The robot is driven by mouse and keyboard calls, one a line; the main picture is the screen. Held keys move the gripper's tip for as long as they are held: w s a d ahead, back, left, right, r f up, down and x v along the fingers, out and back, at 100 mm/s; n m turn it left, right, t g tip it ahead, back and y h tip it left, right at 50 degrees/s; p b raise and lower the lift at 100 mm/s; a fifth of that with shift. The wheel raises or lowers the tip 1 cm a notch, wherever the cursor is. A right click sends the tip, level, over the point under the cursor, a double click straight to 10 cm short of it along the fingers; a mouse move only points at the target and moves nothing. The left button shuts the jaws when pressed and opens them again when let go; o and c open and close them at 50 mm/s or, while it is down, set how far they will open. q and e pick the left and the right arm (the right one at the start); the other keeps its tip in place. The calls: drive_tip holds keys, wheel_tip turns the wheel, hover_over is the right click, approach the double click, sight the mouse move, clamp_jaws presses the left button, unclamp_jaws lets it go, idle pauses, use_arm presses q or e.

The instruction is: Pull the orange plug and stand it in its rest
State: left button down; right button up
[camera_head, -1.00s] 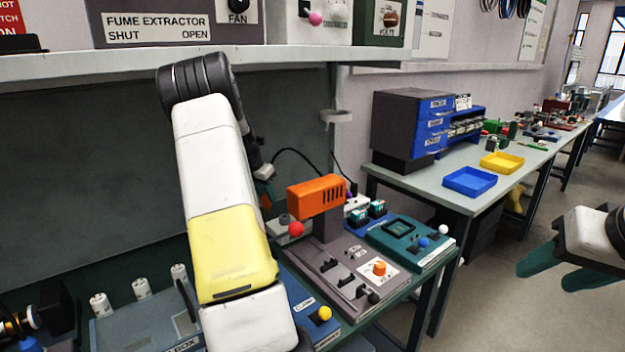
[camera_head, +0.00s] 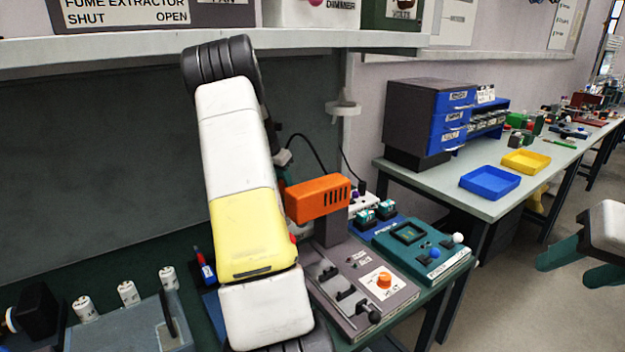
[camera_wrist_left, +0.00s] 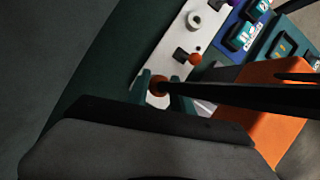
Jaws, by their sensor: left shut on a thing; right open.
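In the left wrist view my left gripper (camera_wrist_left: 160,90) is shut on a small round orange piece, the orange plug (camera_wrist_left: 158,87), over a white strip (camera_wrist_left: 172,62). I cannot tell whether the plug is seated or lifted. A second orange knob (camera_wrist_left: 195,60) and a pale round ring (camera_wrist_left: 194,19) show farther along the strip; I cannot tell whether the ring is the rest. A thick black bar runs right from near the plug. In the head view my arm hides the left gripper and plug. My right gripper (camera_head: 566,270) is open and empty at the right edge.
An orange block (camera_head: 318,198) on a dark post stands right of my left arm, close beside the gripper in the wrist view. A grey control panel (camera_head: 345,265) and teal box (camera_head: 425,245) crowd the bench. A shelf (camera_head: 340,40) hangs above.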

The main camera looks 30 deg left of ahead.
use_arm(q)
drive_tip(key=shift+f, duration=2.9)
drive_tip(key=shift+f, duration=1.75)
drive_tip(key=c, duration=1)
unclamp_jaws()
drive_tip(key=shift+c, duration=0.2)
drive_tip(key=v, duration=0.7)
drive_tip(key=shift+s+r, duration=0.2)
drive_tip(key=shift+r, duration=0.15)
